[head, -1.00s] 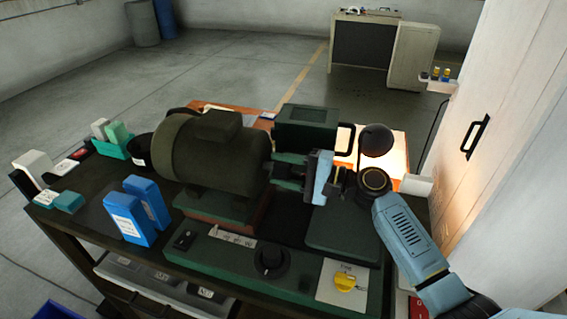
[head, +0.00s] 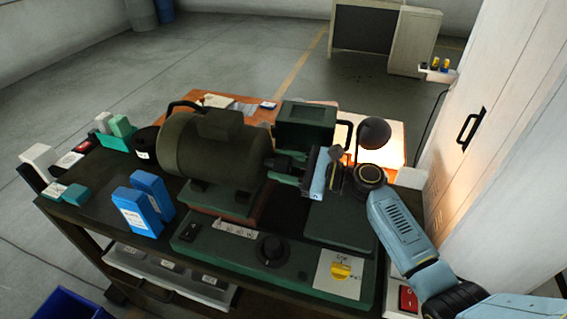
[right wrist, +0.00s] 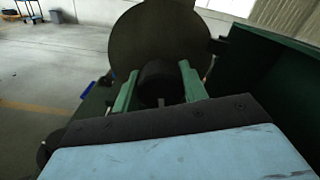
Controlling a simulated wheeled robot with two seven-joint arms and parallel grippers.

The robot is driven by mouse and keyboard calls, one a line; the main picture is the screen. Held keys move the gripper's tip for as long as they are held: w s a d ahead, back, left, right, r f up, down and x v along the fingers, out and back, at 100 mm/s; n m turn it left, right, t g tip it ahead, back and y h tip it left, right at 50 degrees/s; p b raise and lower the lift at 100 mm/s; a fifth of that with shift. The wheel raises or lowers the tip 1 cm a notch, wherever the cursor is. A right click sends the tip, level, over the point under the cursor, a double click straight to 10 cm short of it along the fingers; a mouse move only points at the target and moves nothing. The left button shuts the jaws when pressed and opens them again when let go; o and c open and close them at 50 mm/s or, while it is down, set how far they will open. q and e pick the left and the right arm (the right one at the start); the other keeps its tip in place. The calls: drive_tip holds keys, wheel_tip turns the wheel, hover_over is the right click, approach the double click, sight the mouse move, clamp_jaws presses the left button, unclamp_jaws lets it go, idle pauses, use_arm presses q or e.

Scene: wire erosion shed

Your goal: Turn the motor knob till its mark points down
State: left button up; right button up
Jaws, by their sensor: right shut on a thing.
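The motor (head: 210,155) is a big dark olive drum on a reddish-brown and green base on the bench. A black round knob (right wrist: 160,82) projects from its right-hand end. My right gripper (head: 281,169) reaches it from the right, with a light blue palm and green fingers. In the right wrist view the two fingers stand on either side of the knob and are shut on it. A small pale strip (right wrist: 161,103) shows at the knob's near edge; I cannot tell whether it is the mark or which way it points. My left gripper is not in view.
A green box (head: 305,122) stands close behind my right gripper. The front panel (head: 215,250) carries a black dial (head: 271,251) and a yellow switch (head: 341,271). Blue boxes (head: 137,212) stand left of it. A lamp (head: 373,133) lights the back right.

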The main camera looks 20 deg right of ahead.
drive_tip(key=shift+m, duration=1.2)
drive_tip(key=o, duration=1)
drive_tip(key=b+v, duration=0.3)
drive_tip(key=v, duration=1)
